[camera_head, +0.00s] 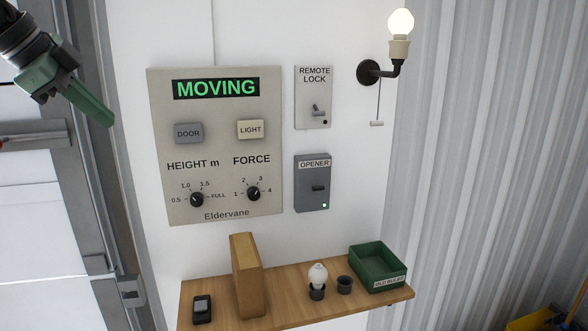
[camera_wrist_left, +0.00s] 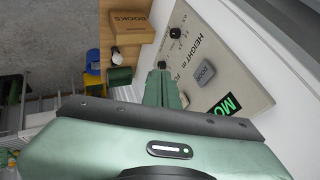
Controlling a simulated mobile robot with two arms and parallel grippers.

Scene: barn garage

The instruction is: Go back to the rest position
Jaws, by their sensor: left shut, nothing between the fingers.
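My left gripper (camera_head: 107,120) is at the upper left of the head view, with its green fingers shut and empty. It is to the left of the grey control panel (camera_head: 215,140) and apart from it. In the left wrist view its closed fingers (camera_wrist_left: 162,70) point toward the wall, with the tilted control panel (camera_wrist_left: 222,65) on the right. The panel display (camera_head: 216,88) reads MOVING in green. The DOOR button (camera_head: 188,133), LIGHT button (camera_head: 250,129) and two knobs sit below it. My right gripper is not in view.
A wooden shelf (camera_head: 200,290) below holds a brown box (camera_head: 246,275), a white bulb (camera_head: 318,275), a dark cup, a small black device and a green OLD BULBS tray (camera_head: 378,265). A lit wall lamp (camera_head: 400,24), remote lock (camera_head: 313,97) and opener (camera_head: 312,182) are on the wall.

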